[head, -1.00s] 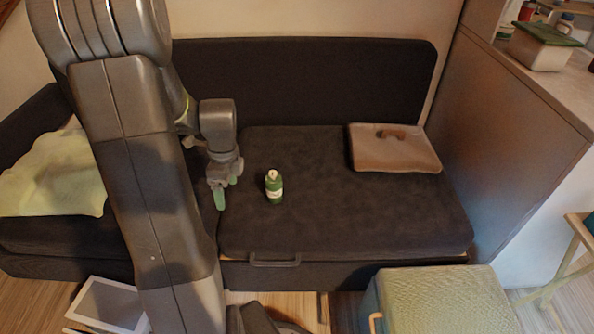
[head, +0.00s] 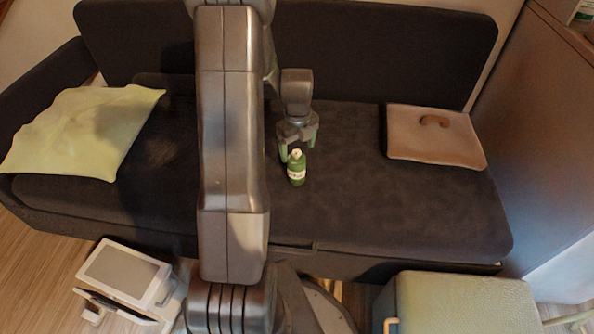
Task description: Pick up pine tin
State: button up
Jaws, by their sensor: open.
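A small green tin with a pale label and a light top (head: 297,172) stands upright on the dark sofa seat, near the middle of the picture. My gripper (head: 297,152) is open, its green-tipped fingers pointing down, just behind and above the tin. The fingertips come close to the tin's top in the picture; I cannot tell whether they touch it. Nothing is held.
The sofa seat (head: 350,215) is clear around the tin. A brownish cushion (head: 435,148) with a small brown object lies at right, a pale green cushion (head: 85,130) at left. A green-topped box (head: 460,300) stands front right, a white-framed item (head: 122,272) front left.

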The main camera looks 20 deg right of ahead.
aim_at(297, 158)
jog(key=f+b, duration=0.1)
jog(key=f, duration=0.1)
jog(key=f+b, duration=0.1)
jog(key=f, duration=0.2)
jog(key=shift+a+f, duration=0.2)
jog(key=shift+f, duration=0.05)
jog(key=shift+r, duration=0.1)
jog(key=c, duration=1.1)
